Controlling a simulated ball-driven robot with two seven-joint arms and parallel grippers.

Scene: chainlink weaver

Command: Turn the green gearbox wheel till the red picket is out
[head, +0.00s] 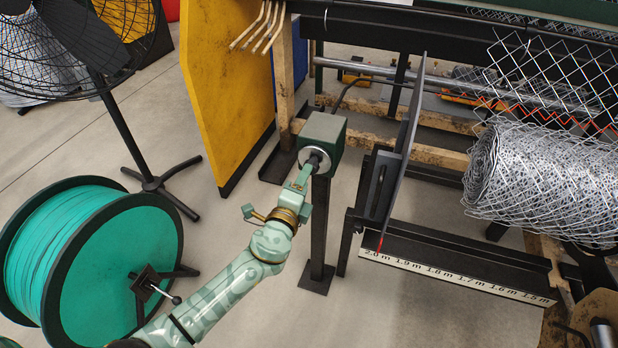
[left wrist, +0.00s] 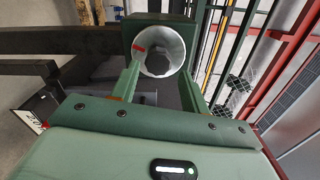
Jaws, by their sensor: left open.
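The green gearbox (head: 332,133) stands on a dark post in the middle of the head view. Its wheel (head: 314,153) is a pale round disc on the near face. In the left wrist view the wheel (left wrist: 165,47) shows a pale rim and a red mark at its upper left. My left gripper (head: 304,175) is open right in front of the wheel. Its fingers (left wrist: 161,72) lie on either side of the wheel's lower part; I cannot tell whether they touch it. A thin red zigzag wire (head: 488,99), probably the red picket, runs along the mesh. My right gripper is out of view.
A teal wire spool (head: 112,260) and a black fan stand (head: 150,185) are at the left. A black plate, a length scale (head: 450,277) and a mesh roll (head: 550,180) are at the right.

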